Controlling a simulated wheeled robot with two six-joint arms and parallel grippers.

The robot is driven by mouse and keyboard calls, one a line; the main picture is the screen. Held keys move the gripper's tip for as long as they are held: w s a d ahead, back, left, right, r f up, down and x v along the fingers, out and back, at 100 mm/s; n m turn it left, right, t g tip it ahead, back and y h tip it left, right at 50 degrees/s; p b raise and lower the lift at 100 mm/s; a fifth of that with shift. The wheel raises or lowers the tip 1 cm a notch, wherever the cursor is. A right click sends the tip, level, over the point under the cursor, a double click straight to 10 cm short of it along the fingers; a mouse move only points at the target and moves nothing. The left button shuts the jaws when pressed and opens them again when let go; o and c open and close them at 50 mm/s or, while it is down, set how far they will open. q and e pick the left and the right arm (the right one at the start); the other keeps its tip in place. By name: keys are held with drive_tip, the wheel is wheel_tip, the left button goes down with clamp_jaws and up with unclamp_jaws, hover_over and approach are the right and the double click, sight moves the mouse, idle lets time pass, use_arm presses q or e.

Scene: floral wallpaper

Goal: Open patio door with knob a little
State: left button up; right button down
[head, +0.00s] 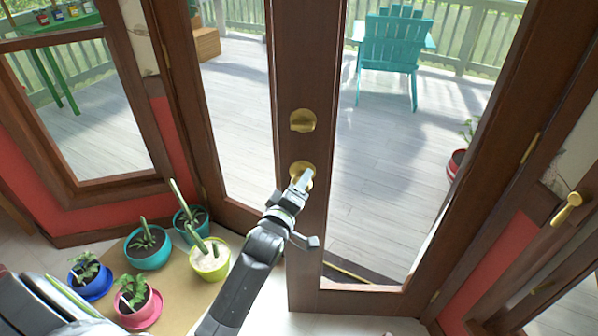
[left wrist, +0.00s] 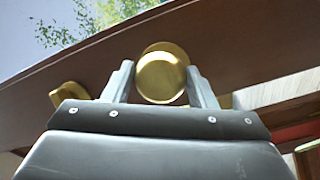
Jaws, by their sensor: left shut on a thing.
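The patio door (head: 312,240) has a brown wooden frame and a large glass pane, with hinges on its right side. Its lower edge stands nearer to me than the neighbouring panel's bottom rail, so it looks slightly ajar toward me. The round brass knob (head: 298,167) sits on the door's left stile, below a brass deadbolt (head: 303,120). My left gripper (head: 303,181) is at the knob and partly covers it. In the left wrist view the knob (left wrist: 161,75) sits between the two fingers of my left gripper (left wrist: 162,88), which is shut on it. My right gripper is out of view.
Potted plants stand on a tan mat (head: 187,287) at lower left, including a lime pot (head: 214,268). Another brass handle (head: 567,208) is at the far right. Outside, a teal chair (head: 390,42) stands on the deck.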

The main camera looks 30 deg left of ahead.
use_arm(q)
drive_tip(key=shift+s+d, duration=0.25)
drive_tip(key=shift+s, duration=0.25)
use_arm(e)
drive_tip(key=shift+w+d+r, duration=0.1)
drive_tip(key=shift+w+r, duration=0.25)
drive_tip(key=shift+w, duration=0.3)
use_arm(q)
drive_tip(key=o, duration=1.3)
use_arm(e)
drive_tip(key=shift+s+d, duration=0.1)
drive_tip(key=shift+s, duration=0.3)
